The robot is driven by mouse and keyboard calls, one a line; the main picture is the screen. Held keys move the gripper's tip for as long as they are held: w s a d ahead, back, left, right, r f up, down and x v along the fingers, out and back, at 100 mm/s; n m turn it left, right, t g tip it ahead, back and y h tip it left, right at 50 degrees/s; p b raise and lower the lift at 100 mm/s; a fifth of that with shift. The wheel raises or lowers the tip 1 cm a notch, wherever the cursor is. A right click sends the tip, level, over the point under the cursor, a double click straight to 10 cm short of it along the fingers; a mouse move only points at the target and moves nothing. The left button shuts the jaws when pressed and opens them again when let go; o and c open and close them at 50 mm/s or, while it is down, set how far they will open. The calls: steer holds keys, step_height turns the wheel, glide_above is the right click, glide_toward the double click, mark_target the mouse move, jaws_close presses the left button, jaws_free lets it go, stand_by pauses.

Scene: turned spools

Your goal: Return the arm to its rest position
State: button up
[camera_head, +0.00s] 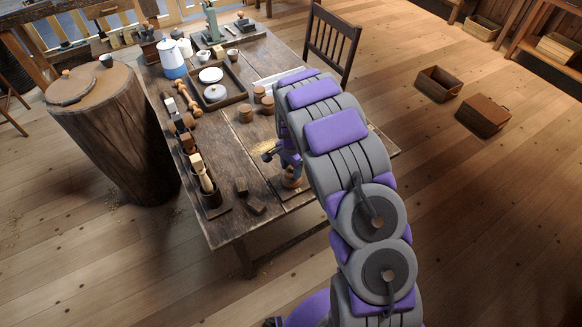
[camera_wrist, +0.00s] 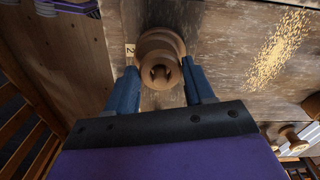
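A turned wooden spool (camera_wrist: 160,62) stands upright on the table beside a small tag marked 2, seen in the wrist view. My gripper (camera_wrist: 161,70) points down at it, with one blue finger on each side of the spool. The fingers stand wide apart and look open; any small gap to the spool is hard to make out. In the head view, my gripper (camera_head: 289,163) is low over the table near its right front edge, with the spool (camera_head: 291,180) just under it. My arm hides part of the table's right side.
The wooden table (camera_head: 228,158) also carries several other spools (camera_head: 246,114), a tray (camera_head: 224,98) with dishes, a white and blue pot (camera_head: 172,60) and dark blocks (camera_head: 256,206). A stump (camera_head: 115,130) stands at left, a chair (camera_head: 332,43) behind. Floor at right is mostly clear around two boxes (camera_head: 484,115).

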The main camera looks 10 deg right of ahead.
steer(key=o, duration=0.8)
steer(key=shift+o, duration=0.2)
steer(key=shift+r, duration=0.1)
step_height(320, 180, up, 10)
steer(key=p, duration=0.3)
stand_by(0.6)
stand_by(0.5)
